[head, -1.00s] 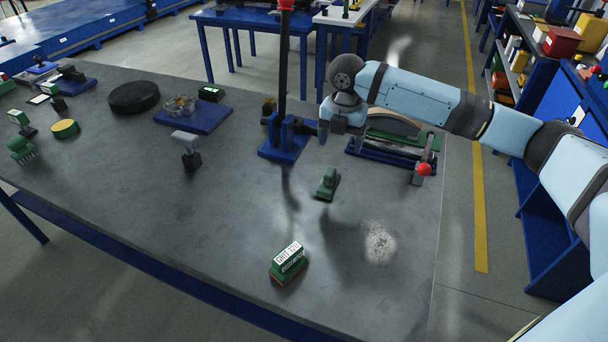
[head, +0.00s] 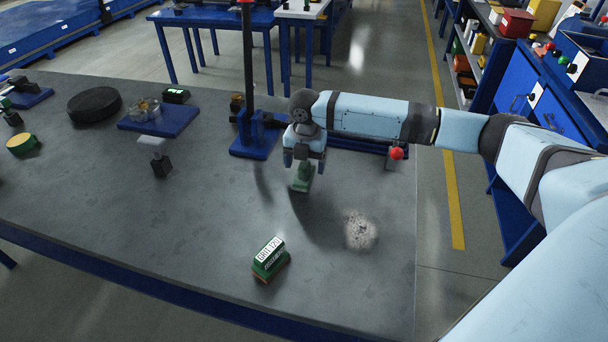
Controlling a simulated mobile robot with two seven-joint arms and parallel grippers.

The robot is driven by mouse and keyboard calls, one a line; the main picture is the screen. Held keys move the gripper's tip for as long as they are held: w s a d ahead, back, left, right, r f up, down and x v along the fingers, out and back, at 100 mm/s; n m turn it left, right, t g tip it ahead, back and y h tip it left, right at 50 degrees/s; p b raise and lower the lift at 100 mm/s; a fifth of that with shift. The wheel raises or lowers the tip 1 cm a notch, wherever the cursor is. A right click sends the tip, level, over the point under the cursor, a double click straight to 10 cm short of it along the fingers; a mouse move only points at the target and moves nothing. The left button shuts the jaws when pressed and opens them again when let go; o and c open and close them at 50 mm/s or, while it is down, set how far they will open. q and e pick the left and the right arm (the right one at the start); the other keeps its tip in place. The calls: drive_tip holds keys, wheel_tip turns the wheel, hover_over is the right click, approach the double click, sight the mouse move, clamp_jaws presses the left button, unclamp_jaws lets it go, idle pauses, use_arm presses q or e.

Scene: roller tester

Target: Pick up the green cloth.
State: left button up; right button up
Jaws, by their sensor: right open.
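A small crumpled green piece, which looks like the green cloth (head: 302,184), lies on the grey bench top (head: 200,225) right of its middle. My right gripper (head: 304,163) is directly above it, pointing down with its fingers apart, one on each side of the cloth's upper part. The gripper hides some of the cloth. I cannot tell whether the fingers touch it. My left gripper is not in view.
A green block labelled GRIT 120 (head: 270,258) sits nearer the front edge. A pale dusty patch (head: 360,230) lies to the right. A blue stand with an upright post (head: 249,60) and a red-knobbed device (head: 396,153) are behind.

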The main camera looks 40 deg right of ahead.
sight(304, 173)
wheel_tip(304, 173, down, 4)
drive_tip(key=shift+a+r, duration=0.1)
drive_tip(key=shift+a, duration=0.05)
drive_tip(key=c, duration=1)
drive_tip(key=shift+r, duration=0.15)
wheel_tip(304, 173, up, 20)
drive_tip(key=shift+w+f+p, duration=0.1)
drive_tip(key=shift+p, duration=0.65)
